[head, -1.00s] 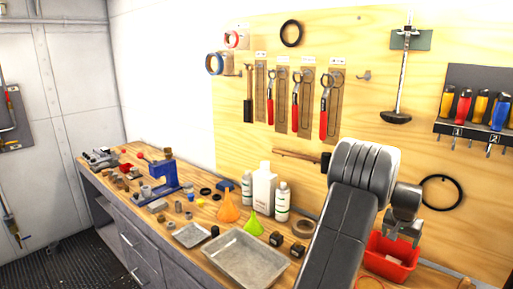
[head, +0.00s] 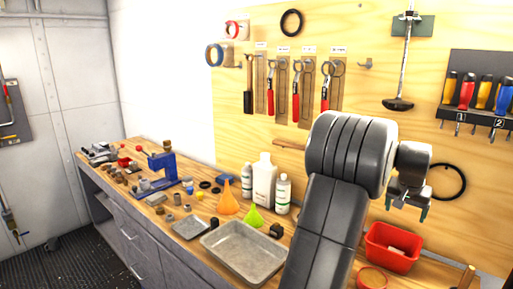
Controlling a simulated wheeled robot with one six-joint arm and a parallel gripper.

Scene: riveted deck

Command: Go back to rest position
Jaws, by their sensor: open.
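My gripper (head: 409,197) is at the end of my raised, folded arm in the right half of the head view. Its jaws point down, open and empty, above the red bin (head: 392,247) in the picture and apart from it. My arm hides part of the workbench (head: 200,258) and the lower part of the pegboard (head: 400,60).
The bench holds a metal tray (head: 243,250), an orange funnel (head: 228,203), a green funnel (head: 253,217), white bottles (head: 263,182) and a blue vise-like press (head: 162,170). Dark floor (head: 70,270) is clear at lower left.

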